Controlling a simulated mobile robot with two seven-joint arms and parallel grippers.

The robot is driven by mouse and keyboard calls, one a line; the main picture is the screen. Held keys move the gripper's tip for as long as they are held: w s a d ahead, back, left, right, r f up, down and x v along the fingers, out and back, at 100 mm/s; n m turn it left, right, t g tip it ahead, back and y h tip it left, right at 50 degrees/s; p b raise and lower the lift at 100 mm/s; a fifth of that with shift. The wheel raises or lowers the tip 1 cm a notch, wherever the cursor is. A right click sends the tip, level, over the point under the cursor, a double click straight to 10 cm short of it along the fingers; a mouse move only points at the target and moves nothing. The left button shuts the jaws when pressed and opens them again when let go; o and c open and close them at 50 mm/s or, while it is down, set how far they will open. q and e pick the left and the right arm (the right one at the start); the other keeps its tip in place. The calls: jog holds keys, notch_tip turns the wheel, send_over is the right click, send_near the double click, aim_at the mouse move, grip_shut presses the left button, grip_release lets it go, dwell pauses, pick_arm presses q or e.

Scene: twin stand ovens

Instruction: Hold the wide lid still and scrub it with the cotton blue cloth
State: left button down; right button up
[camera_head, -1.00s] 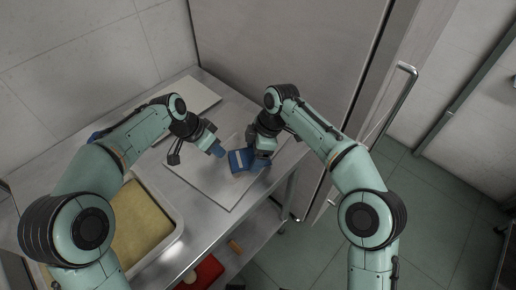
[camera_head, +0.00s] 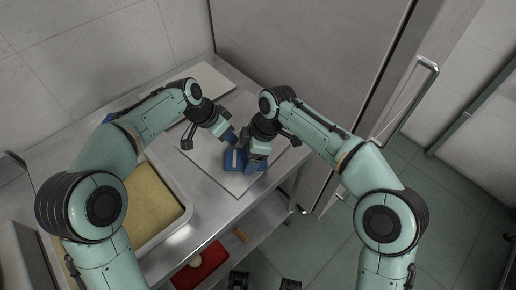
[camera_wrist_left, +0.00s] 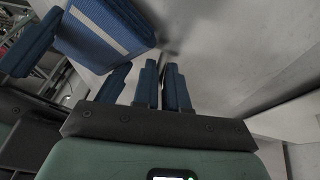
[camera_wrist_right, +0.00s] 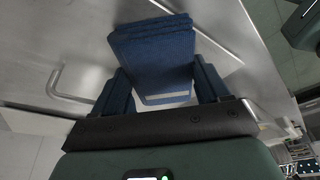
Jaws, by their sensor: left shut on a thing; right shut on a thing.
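The wide lid (camera_head: 205,168) is a flat, pale metal sheet lying on the steel table. My left gripper (camera_head: 232,138) is over its middle; in the left wrist view its fingers (camera_wrist_left: 162,85) are close together, and the part they grip is mostly hidden. The cotton blue cloth (camera_head: 234,160) is a folded pad with a white stripe, lying on the lid's near part. My right gripper (camera_head: 256,168) is shut on the cloth. The cloth also shows between its fingers in the right wrist view (camera_wrist_right: 160,62) and beside my left fingers in the left wrist view (camera_wrist_left: 105,35).
A second flat pale panel (camera_head: 212,78) lies at the back of the table. A tray with a yellowish sheet (camera_head: 155,205) is at the left. A red container (camera_head: 205,270) sits on the shelf below. A tall metal door with a handle (camera_head: 420,95) stands at right.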

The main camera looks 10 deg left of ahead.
aim_at(240, 165)
jog(key=shift+s+a, duration=0.25)
jog(key=shift+s, duration=0.3)
jog(key=shift+s+a, duration=0.6)
jog(key=shift+s, duration=0.3)
jog(key=shift+w+d+f, duration=0.1)
jog(key=shift+w+d, duration=0.65)
jog(key=shift+w, duration=0.35)
jog(key=shift+w+d, duration=0.75)
jog(key=shift+w, duration=0.3)
jog(key=shift+o, duration=1.1)
jog(key=shift+w+d, duration=0.75)
jog(key=shift+w, duration=0.3)
jog(key=shift+w+d, duration=0.7)
jog(key=shift+w, duration=0.35)
jog(key=shift+w+d+f, duration=0.1)
jog(key=shift+w+d, duration=0.65)
jog(key=shift+w, duration=0.35)
jog(key=shift+w+d, duration=0.8)
jog(key=shift+w, duration=0.2)
